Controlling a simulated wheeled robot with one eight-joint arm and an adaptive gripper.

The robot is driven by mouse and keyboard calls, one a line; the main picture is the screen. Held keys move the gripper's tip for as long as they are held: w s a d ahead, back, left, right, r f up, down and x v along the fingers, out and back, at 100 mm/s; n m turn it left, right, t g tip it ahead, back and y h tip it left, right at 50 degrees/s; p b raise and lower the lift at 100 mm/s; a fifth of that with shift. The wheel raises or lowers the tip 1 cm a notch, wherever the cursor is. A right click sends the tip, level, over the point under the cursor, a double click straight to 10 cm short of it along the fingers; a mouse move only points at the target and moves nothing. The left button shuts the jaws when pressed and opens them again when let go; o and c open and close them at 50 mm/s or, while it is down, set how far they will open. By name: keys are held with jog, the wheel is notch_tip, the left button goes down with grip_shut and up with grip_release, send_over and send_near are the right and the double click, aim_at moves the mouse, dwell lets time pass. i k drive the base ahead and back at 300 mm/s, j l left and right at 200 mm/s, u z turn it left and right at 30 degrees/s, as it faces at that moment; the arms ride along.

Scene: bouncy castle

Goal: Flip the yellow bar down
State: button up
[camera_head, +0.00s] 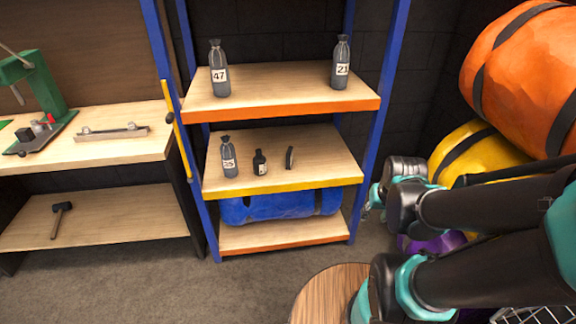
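A narrow yellow bar (177,136) stands close to upright along the blue left post of the shelving unit. It runs from just above the workbench height down to about the middle shelf.
The shelving unit (290,240) holds numbered bottles (219,72) and a blue roll (280,206). A workbench (90,150) with a green press (35,85) stands left. Orange (525,75) and yellow rolls (475,150) crowd the right.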

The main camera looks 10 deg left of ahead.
aim_at(170, 118)
jog(key=u, duration=1.4)
